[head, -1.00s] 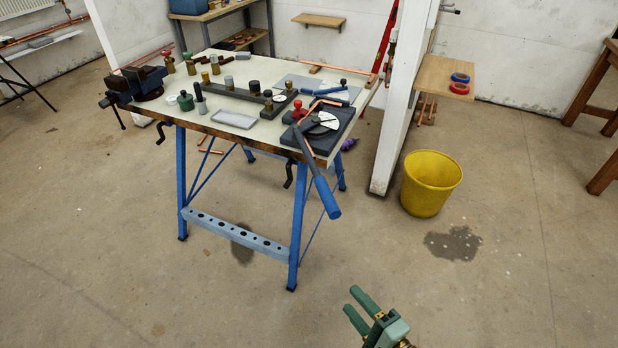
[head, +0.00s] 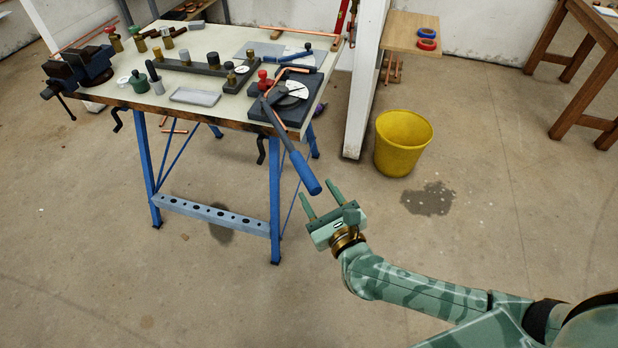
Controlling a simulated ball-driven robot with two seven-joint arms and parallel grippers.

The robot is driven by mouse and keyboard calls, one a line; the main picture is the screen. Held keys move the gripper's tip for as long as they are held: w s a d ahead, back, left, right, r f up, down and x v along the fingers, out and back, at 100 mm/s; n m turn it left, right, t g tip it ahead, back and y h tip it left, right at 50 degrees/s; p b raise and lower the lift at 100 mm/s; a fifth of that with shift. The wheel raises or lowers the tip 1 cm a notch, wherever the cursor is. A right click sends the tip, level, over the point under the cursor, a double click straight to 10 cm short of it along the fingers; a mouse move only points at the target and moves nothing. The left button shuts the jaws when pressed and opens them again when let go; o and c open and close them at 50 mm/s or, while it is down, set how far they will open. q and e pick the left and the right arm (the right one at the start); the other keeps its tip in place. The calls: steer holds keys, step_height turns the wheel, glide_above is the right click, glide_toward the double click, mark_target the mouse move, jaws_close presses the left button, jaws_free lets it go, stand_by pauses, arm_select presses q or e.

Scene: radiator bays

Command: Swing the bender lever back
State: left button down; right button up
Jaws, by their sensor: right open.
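The bender (head: 287,97) sits on the right front corner of the workbench, a dark block with a white dial and a red knob. Its lever (head: 303,172) has a blue grip and sticks out past the bench's front edge, sloping down to the right. A copper pipe (head: 288,70) lies bent in the bender. My right gripper (head: 320,199) is open and empty. Its fingers point up, just below and beside the end of the blue grip; I cannot tell whether they touch it. My left gripper is out of view.
The workbench (head: 235,110) holds a vise (head: 80,66), a grey tray (head: 195,97) and several fittings. A yellow bucket (head: 403,145) stands on the floor to the right, beside a dark stain. A white post (head: 362,90) rises behind it. The floor in front is clear.

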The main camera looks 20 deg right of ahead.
mark_target(309, 179)
steer(key=w, duration=0.5)
steer(key=shift+w+a, duration=0.2)
steer(key=shift+a, duration=0.1)
steer(key=shift+c, duration=0.3)
jaws_close()
